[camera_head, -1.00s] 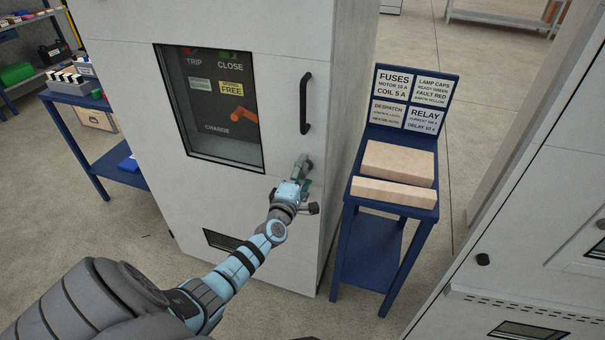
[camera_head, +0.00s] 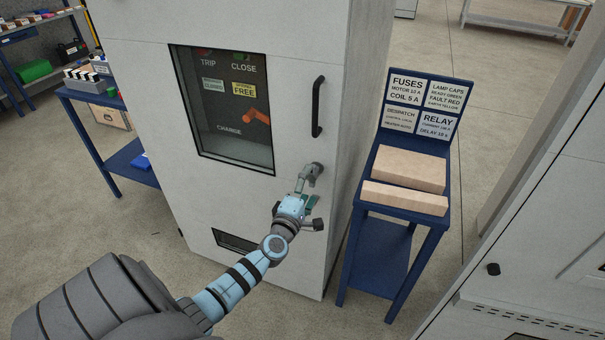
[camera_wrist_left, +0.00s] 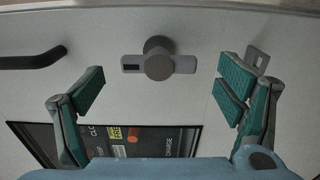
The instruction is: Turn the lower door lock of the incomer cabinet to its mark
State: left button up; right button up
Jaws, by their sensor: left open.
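The cabinet door (camera_head: 235,205) is pale grey, with a window and a black bar handle (camera_head: 318,106). Below the handle is the lower door lock (camera_head: 317,168), partly hidden by my gripper in the head view. In the left wrist view the lock (camera_wrist_left: 158,64) is a round grey knob on a flat bar with a dark slot at its left end. The bar lies nearly level across that picture. My left gripper (camera_head: 308,188) is open just in front of the lock. Its teal fingers (camera_wrist_left: 163,88) stand apart on either side, not touching the lock. My right gripper is out of view.
A grey tab with a hole (camera_wrist_left: 258,60) shows beside the right-hand finger. A blue stand (camera_head: 400,205) with two beige blocks and label boards stands right of the cabinet. Another grey cabinet (camera_head: 540,250) is at the right. A blue shelf table (camera_head: 125,160) is at left.

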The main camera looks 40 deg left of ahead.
pick_arm(q)
jog(key=v, duration=0.8)
jog(key=shift+w, duration=0.1)
